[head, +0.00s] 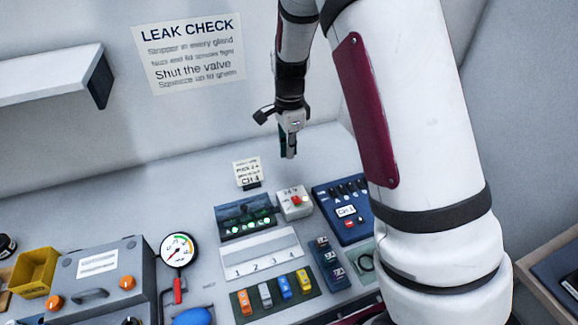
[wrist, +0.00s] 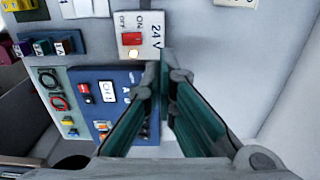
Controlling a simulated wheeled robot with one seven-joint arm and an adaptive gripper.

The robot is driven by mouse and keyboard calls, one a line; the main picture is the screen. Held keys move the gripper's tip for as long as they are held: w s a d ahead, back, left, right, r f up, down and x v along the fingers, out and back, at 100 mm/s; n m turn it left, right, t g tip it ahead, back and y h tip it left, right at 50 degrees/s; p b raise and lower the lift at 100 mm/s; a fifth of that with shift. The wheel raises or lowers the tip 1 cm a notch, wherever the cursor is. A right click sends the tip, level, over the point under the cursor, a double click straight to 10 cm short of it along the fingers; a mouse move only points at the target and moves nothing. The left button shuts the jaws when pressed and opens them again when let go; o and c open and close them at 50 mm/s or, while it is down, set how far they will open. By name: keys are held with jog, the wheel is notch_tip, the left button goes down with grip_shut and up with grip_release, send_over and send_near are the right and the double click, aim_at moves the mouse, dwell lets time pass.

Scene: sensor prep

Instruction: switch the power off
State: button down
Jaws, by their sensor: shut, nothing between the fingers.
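The power switch is a red rocker (wrist: 131,39) on a small pale box (head: 285,211) marked 24 V, with ON and OFF labels beside the rocker. A small lamp (wrist: 133,54) near the rocker glows warm. In the head view the red rocker (head: 296,200) shows on the box's top. My gripper (head: 288,150) points down above the back of the bench, higher in the picture than the box and apart from it. In the wrist view its dark green fingers (wrist: 165,75) are together with nothing held, beside the box's edge. Which way the rocker is tipped is unclear.
A blue panel (head: 326,204) with connectors stands right of the box, and a dark unit with green lights (head: 238,227) stands left. A small card (head: 247,171) stands behind. A numbered white tray (head: 290,238) and several coloured parts lie in front. The bench's back left is clear.

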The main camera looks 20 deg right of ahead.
jog(key=shift+w+r, duration=0.25)
jog(key=shift+r, duration=0.9)
jog(key=shift+r, duration=0.1)
